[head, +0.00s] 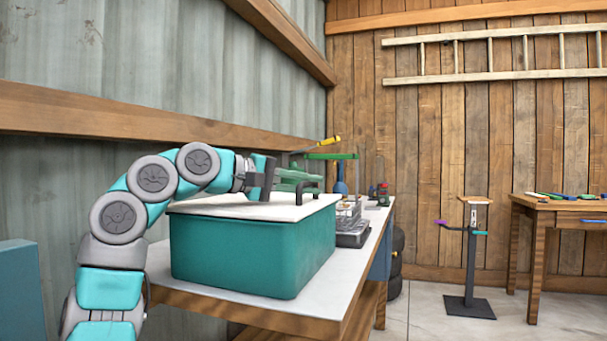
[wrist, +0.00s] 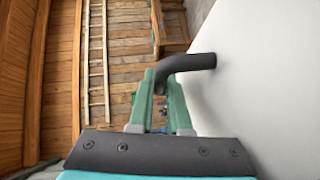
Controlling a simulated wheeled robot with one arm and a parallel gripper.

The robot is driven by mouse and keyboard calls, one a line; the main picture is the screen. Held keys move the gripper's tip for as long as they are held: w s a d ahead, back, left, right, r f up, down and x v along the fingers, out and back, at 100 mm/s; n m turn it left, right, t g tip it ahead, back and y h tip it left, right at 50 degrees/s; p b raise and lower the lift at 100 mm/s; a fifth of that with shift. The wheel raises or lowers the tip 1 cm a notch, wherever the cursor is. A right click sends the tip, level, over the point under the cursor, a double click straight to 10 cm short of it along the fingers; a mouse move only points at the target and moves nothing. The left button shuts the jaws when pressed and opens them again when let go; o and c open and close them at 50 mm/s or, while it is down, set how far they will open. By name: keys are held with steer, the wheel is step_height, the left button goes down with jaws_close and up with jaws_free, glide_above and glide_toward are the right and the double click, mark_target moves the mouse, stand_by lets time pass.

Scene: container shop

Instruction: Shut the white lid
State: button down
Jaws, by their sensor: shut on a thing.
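The white lid (head: 245,207) lies over the top of the teal box (head: 250,252) and looks about level with its rim. I cannot tell whether a small gap remains under it. A black bar handle (head: 308,190) stands on the lid. My gripper (head: 312,180) reaches over the lid from the left, and its green fingers are shut on the handle. In the wrist view the handle (wrist: 193,62) runs from between the fingertips to the lid's white surface (wrist: 255,75) at right. The box's inside is hidden.
The box stands on a workbench (head: 205,290) along the grey metal wall. Behind it are a dark wire rack (head: 352,236), a green-and-yellow tool (head: 330,155) and small items. A stand (head: 470,260) and another table (head: 560,205) are at right, with open floor between.

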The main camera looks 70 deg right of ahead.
mark_target(271, 204)
steer(key=shift+s+f, duration=0.15)
steer(key=shift+f, duration=0.15)
steer(key=c, duration=1.2)
jaws_free()
steer(key=shift+o, duration=0.2)
steer(key=shift+w+a+r, duration=0.1)
steer(key=shift+w+a, duration=0.1)
steer(key=shift+w, duration=0.05)
steer(key=v, duration=0.7)
steer(key=shift+a+r+p, duration=0.1)
steer(key=shift+p, duration=0.3)
steer(key=shift+r, duration=0.1)
